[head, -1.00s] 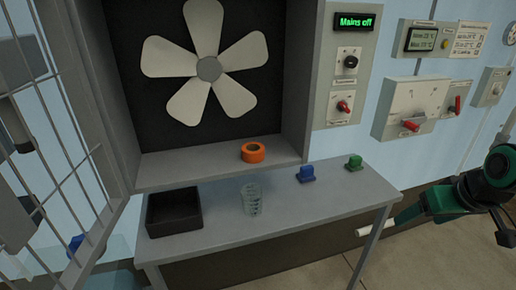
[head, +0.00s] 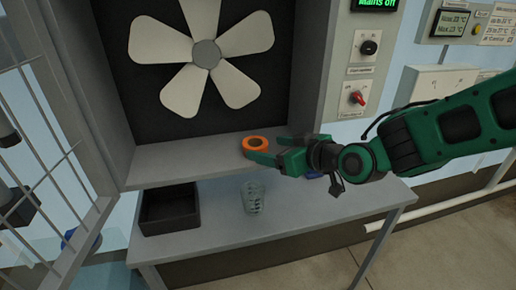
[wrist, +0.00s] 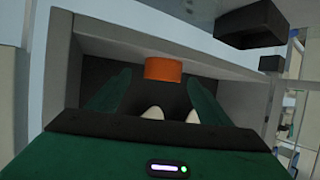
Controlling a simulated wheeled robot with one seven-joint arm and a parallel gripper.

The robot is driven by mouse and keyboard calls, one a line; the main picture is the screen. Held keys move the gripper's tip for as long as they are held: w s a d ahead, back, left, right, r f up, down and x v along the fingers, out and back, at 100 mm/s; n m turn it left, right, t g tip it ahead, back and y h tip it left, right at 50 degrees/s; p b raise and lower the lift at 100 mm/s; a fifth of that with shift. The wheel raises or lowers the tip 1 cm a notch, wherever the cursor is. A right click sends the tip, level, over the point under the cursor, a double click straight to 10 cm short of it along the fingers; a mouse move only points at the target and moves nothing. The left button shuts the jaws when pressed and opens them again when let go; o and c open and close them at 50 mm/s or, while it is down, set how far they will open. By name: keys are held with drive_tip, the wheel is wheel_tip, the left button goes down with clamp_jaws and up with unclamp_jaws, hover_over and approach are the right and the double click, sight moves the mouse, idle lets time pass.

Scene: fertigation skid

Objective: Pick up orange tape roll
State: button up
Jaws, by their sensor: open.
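The orange tape roll (head: 256,144) lies flat on the ledge of the fan housing, near its right end. It also shows in the wrist view (wrist: 163,69), ahead of and between my fingers. My gripper (head: 262,150) is open, reaching in from the right. In the head view one green finger overlaps the near side of the roll. In the wrist view the fingers (wrist: 158,92) stand apart with nothing held between them. I cannot tell whether a finger touches the roll.
Below the ledge, a grey table (head: 290,222) holds a black bin (head: 170,210) and a clear glass (head: 253,197). A blue object (head: 313,175) is partly hidden under my gripper. A large fan (head: 205,54) stands behind the ledge; a wire mesh door (head: 50,150) is at left.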

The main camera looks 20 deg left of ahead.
sight(255, 145)
drive_tip(key=shift+a+r+x, duration=0.1)
drive_tip(key=shift+r+x, duration=0.05)
drive_tip(key=shift+x, duration=1.45)
drive_tip(key=shift+a+r+x, duration=0.1)
drive_tip(key=shift+x, duration=1.45)
drive_tip(key=shift+s, duration=0.1)
drive_tip(key=shift+c, duration=0.2)
drive_tip(key=c, duration=1)
